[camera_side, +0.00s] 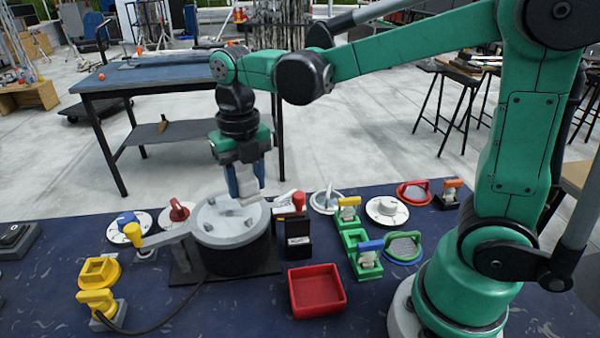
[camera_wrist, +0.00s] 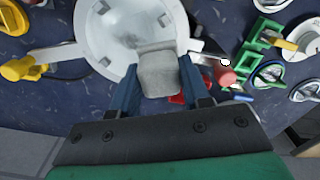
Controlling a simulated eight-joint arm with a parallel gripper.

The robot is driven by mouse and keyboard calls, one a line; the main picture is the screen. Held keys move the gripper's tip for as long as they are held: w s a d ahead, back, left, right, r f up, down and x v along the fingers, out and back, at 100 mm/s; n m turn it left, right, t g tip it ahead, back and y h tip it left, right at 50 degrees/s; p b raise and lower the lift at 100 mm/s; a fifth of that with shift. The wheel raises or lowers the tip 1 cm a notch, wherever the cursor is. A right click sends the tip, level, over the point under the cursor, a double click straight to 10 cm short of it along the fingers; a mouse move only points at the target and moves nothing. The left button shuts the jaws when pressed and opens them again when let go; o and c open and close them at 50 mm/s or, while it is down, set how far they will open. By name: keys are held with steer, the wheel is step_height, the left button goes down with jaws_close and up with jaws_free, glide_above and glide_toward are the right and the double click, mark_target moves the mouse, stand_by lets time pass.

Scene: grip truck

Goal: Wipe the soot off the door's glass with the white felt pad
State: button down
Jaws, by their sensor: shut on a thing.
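My gripper (camera_side: 245,182) is shut on the white felt pad (camera_wrist: 159,76), a greyish-white block between the blue fingers. The pad also shows in the side view (camera_side: 249,190), under the fingers. It is over the round grey door (camera_side: 248,241), which lies face up on a black drum-like base. The door's pale glass (camera_wrist: 130,22) fills its middle, with the pad covering its near right part in the wrist view. I cannot tell whether the pad touches the glass. The glass looks smudged grey in places, but the soot's extent is unclear.
A lever with a yellow knob (camera_side: 133,232) sticks out left of the door. A red knob (camera_side: 299,200) and black block (camera_side: 297,246) stand close on its right. A red tray (camera_side: 317,291) lies in front right, with green holders (camera_side: 362,262) beyond.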

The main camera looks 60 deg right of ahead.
steer(key=shift+r, duration=2.6)
steer(key=shift+f, duration=0.15)
